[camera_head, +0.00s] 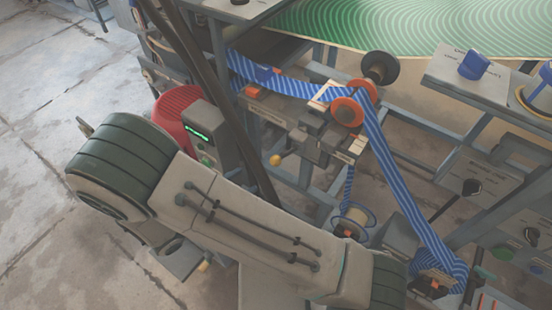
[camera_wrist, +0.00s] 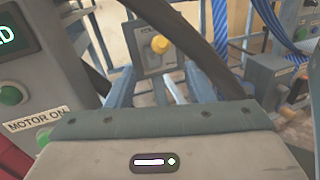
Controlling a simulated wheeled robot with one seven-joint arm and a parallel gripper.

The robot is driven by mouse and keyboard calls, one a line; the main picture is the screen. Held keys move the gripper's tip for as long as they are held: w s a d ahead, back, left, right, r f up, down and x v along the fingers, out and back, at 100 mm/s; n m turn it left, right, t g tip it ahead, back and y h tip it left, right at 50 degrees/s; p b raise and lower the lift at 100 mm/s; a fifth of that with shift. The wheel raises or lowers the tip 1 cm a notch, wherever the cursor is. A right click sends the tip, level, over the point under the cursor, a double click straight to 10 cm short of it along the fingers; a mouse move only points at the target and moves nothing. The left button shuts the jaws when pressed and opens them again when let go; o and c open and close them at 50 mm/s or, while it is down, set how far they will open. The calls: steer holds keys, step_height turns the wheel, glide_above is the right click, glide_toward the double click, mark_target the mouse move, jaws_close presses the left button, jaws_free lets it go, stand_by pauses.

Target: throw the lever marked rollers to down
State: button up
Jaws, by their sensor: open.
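A grey panel (camera_wrist: 143,58) with a partly readable label starting "ROL" stands ahead in the wrist view. A yellow knob (camera_wrist: 160,44) sits on its face, seen nearly end-on, so its up or down setting is unclear. A yellow knob also shows beside the dark post in the head view (camera_head: 275,160). My gripper (camera_wrist: 160,82) is open and empty. Its two blue-grey fingers point toward the panel, one on each side below the knob, which appears beyond the fingertips. My arm hides the gripper in the head view.
A dark slanting post (camera_head: 230,110) passes close to the gripper, and a dark curved bar crosses the wrist view. A box with a green display (camera_head: 202,133) and a "MOTOR ON" label (camera_wrist: 36,120) stand left. A blue striped web (camera_head: 400,170) runs right. Open floor (camera_head: 50,120) lies left.

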mark_target(276, 160)
steer(key=x, duration=1.1)
steer(key=shift+w+d, duration=0.2)
steer(key=shift+d, duration=0.15)
steer(key=shift+c, duration=0.3)
jaws_close()
